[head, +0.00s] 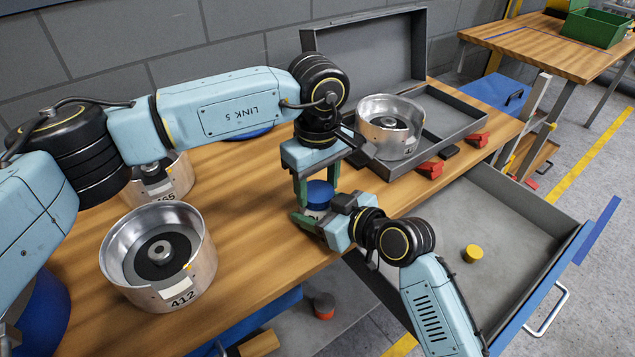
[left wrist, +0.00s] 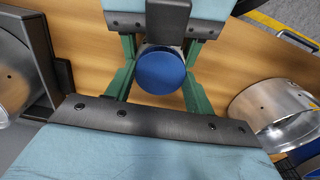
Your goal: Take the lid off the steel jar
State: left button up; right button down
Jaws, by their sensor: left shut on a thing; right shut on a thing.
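The steel jar (head: 313,213) stands upright near the table's front edge, mostly hidden by my grippers. Its round blue lid (head: 320,192) sits at its top; whether there is a gap under it cannot be seen. The lid also shows as a blue disc in the left wrist view (left wrist: 161,71). My left gripper (head: 318,190) points down from above, its green fingers shut on either side of the lid. My right gripper (head: 309,220) comes from the front right, lower down, with its green fingers shut around the jar body.
Large metal clutch housings stand on the table, one marked 412 (head: 158,262) at left, another (head: 390,127) in the open grey case (head: 470,128). Red blocks (head: 430,170) lie beside the case. An open drawer (head: 520,225) at right holds a yellow cylinder (head: 473,253).

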pick_arm(q)
jog(key=n, duration=0.5)
jog(key=shift+n, duration=0.4)
jog(key=n, duration=0.6)
jog(key=o, duration=1.1)
jog(key=shift+c, duration=0.2)
jog(key=shift+r, duration=0.1)
